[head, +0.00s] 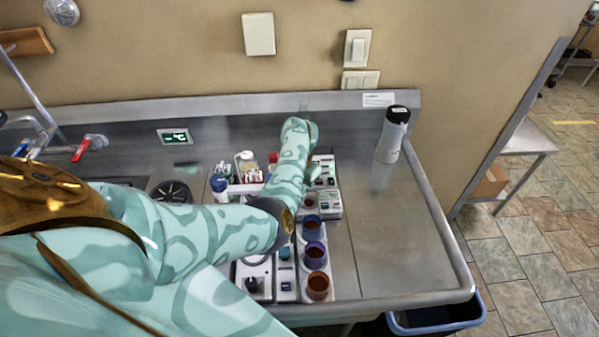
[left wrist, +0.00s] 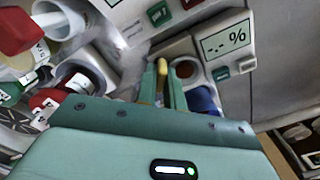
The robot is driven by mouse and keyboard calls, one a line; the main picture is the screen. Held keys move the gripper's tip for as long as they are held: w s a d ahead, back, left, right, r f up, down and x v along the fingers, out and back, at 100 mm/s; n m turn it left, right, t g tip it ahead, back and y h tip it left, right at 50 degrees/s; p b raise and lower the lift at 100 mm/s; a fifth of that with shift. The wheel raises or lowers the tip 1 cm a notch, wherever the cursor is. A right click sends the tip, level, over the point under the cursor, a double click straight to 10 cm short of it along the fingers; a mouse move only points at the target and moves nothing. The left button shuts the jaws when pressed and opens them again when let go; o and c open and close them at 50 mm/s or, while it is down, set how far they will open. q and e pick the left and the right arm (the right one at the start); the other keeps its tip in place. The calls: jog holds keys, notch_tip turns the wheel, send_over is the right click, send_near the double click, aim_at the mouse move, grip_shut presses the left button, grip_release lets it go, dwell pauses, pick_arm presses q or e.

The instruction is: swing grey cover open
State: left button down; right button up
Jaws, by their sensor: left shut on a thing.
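My left arm reaches across the sink counter in the head view, and its hand end (head: 299,130) hides its fingertips and what they hold. In the left wrist view the left gripper (left wrist: 160,88) is shut on a narrow yellow piece (left wrist: 162,72) that stands up between the green fingers. A white instrument with a "-.- %" display (left wrist: 225,42) and a round brown well (left wrist: 185,69) lie just beyond the fingers. This instrument shows partly in the head view (head: 324,172). I cannot clearly make out the grey cover, or whether the yellow piece belongs to it. My right gripper is not in view.
A row of cups, one of them purple (head: 315,254), stands in front of the instrument. Bottles (head: 246,162) crowd left of the forearm. A white cylinder with a black top (head: 393,133) stands at the back right. The right counter is clear.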

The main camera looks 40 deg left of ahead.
pick_arm(q)
jog(key=shift+w+r+m, duration=0.1)
jog(key=shift+m, duration=0.3)
jog(key=c, duration=1.5)
grip_release()
notch_tip(320, 180, up, 16)
jog(key=p, duration=0.5)
